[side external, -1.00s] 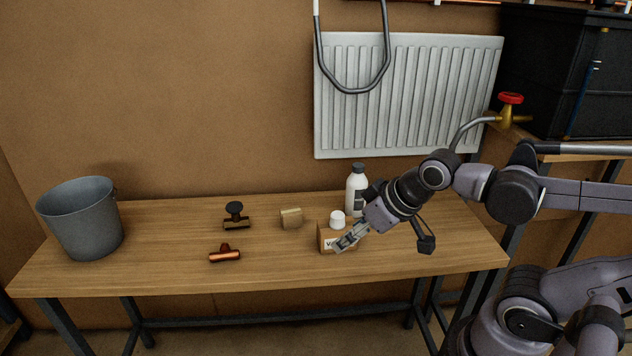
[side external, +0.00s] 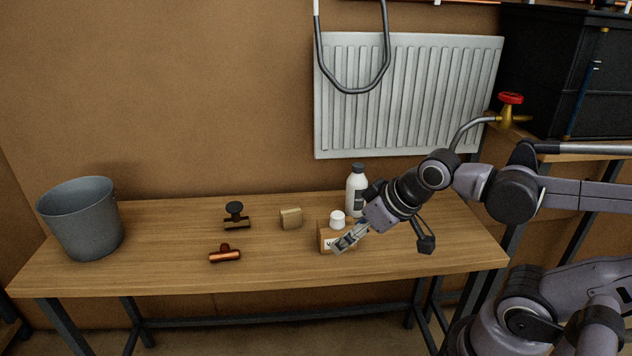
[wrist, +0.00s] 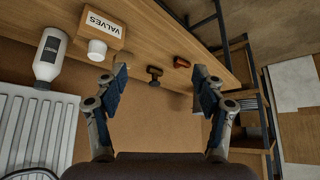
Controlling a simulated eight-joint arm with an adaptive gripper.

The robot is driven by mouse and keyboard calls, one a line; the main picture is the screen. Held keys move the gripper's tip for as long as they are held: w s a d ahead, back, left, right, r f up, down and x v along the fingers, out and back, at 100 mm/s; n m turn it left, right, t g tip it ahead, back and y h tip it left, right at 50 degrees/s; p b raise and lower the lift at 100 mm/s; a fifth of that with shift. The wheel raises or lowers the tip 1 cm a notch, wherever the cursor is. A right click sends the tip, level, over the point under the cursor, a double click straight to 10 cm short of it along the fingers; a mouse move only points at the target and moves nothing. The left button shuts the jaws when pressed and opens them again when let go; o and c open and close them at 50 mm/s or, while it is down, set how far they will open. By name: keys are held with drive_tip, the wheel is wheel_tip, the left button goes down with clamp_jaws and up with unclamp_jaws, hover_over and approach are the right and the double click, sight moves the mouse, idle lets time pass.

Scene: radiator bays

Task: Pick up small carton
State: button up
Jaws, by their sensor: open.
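The small carton (side external: 324,236) is a brown box with a white label, standing on the right part of the wooden bench. In the wrist view the carton (wrist: 103,27) lies at the upper left, and its label reads VALVES. My gripper (side external: 344,241) hangs in front of the carton in the side view and hides part of it. In the wrist view my gripper (wrist: 160,73) is open with nothing between its fingers, and the carton lies left of and beyond them. I cannot tell the exact gap to the carton.
A small white cylinder (side external: 337,219) is close beside the carton, with a white bottle (side external: 352,198) behind. A tan block (side external: 291,218), a dark valve-like piece (side external: 236,218) and a copper one (side external: 225,254) lie left. A grey bucket (side external: 82,222) stands far left. A radiator (side external: 405,95) hangs behind.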

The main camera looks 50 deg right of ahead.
idle(0.3)
drive_tip(key=m+g+h, duration=0.2)
drive_tip(key=m+g, duration=0.1)
drive_tip(key=m, duration=0.3)
hover_over(291, 212)
drive_tip(key=s+a, duration=0.2)
drive_tip(key=s, duration=0.1)
wheel_tip(291, 212, down, 8)
drive_tip(key=x, duration=0.5)
drive_tip(key=shift+s, duration=0.1)
drive_tip(key=shift+d+x, duration=0.15)
drive_tip(key=shift+x, duration=1.2)
drive_tip(key=shift+d+x, duration=0.15)
drive_tip(key=shift+x, duration=1.15)
drive_tip(key=shift+r, duration=0.1)
drive_tip(key=c, duration=1.3)
